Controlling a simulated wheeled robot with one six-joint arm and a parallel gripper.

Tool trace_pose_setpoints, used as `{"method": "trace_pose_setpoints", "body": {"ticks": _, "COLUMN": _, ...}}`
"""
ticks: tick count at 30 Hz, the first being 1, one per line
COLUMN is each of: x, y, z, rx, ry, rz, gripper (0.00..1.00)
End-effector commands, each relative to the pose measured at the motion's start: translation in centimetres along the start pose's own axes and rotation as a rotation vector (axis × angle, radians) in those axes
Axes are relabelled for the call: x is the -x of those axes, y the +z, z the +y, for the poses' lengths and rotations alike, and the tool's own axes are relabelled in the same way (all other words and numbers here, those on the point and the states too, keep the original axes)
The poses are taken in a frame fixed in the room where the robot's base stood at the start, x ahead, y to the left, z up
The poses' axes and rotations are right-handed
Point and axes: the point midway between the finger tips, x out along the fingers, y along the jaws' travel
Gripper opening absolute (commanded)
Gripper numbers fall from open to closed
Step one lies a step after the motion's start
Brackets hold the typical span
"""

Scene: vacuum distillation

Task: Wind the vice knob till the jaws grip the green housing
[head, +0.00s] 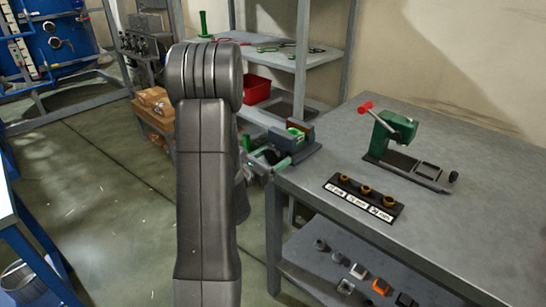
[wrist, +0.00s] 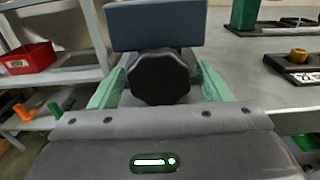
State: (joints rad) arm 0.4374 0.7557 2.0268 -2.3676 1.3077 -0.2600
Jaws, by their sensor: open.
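The blue-grey vice (head: 284,138) stands at the table's far left corner, partly behind my arm and gripper. A small green piece, seemingly the green housing (head: 298,124), shows at its top beside a brown part; whether the jaws touch it I cannot tell. In the wrist view, the dark faceted vice knob (wrist: 160,78) faces me below the blue-grey vice block (wrist: 155,25), which hides the housing. My gripper (head: 271,157) is open, its green fingers standing on either side of the knob. A gap shows beside the knob, so I see no firm contact.
On the grey table (head: 480,220) stand a green press-like device (head: 398,128) with a red-tipped lever and a black labelled strip (head: 364,198) with amber knobs. A shelf with a red bin (head: 257,90) stands behind. Small parts lie on the table's lower shelf.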

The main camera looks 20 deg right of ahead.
Motion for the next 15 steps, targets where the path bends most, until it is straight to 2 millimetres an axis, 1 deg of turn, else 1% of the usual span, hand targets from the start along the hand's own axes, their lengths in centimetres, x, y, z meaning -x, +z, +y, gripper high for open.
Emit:
{"method": "trace_pose_setpoints", "body": {"ticks": 9, "x": -0.26, "y": 0.02, "z": 0.00, "rx": -0.001, "ry": 0.000, "rz": -0.001, "gripper": 0.71}}
{"method": "trace_pose_setpoints", "body": {"ticks": 11, "x": -0.25, "y": 0.02, "z": 0.00, "rx": -0.001, "ry": 0.000, "rz": -0.001, "gripper": 0.60}}
{"method": "trace_pose_setpoints", "body": {"ticks": 15, "x": -0.24, "y": 0.02, "z": 0.00, "rx": -0.001, "ry": 0.000, "rz": -0.001, "gripper": 0.32}}
